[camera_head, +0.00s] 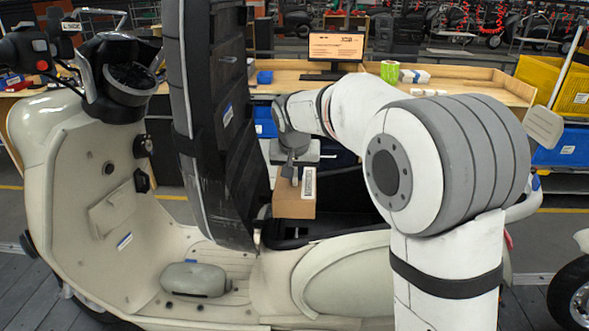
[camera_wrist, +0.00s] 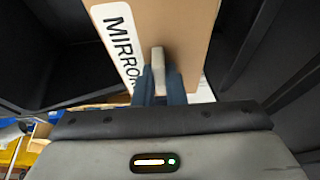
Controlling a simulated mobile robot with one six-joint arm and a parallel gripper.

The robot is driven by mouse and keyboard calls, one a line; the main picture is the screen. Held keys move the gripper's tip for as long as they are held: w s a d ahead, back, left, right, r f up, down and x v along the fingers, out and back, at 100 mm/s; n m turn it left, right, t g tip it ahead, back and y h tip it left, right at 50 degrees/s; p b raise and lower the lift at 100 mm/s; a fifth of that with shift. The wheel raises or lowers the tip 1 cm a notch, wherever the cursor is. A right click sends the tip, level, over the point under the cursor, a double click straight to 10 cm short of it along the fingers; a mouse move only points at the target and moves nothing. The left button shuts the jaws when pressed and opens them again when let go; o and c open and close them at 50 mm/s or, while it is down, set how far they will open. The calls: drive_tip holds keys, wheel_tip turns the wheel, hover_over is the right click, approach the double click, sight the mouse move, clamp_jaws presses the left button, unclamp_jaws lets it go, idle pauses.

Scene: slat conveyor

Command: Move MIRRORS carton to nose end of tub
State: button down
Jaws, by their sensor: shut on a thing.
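The MIRRORS carton (camera_head: 293,204) is a brown box with a white label, held upright beside the raised black seat. In the wrist view the carton (camera_wrist: 183,35) fills the upper middle, its label reading "MIRROR" with the end hidden. My gripper (camera_head: 293,174) is shut on the carton's upper part; its fingers (camera_wrist: 160,82) show against the carton in the wrist view. The black tub (camera_head: 290,243) lies open under the seat, below the carton. I cannot tell whether the carton touches the tub floor. My arm hides the tub's right part.
The raised seat (camera_head: 215,120) stands close to the left of the carton. The cream scooter body (camera_head: 330,280) surrounds the tub. Blue and yellow bins are at the right.

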wheel_tip(320, 180, down, 13)
drive_tip(key=b, duration=0.9)
drive_tip(key=shift+f+b, duration=0.25)
drive_tip(key=shift+b, duration=0.25)
idle(0.8)
drive_tip(key=shift+f, duration=0.35)
drive_tip(key=c, duration=1.4)
unclamp_jaws()
drive_tip(key=shift+r, duration=0.1)
drive_tip(key=v, duration=0.7)
drive_tip(key=shift+s+r+b, duration=0.2)
drive_tip(key=shift+r+b, duration=0.1)
drive_tip(key=shift+b, duration=0.1)
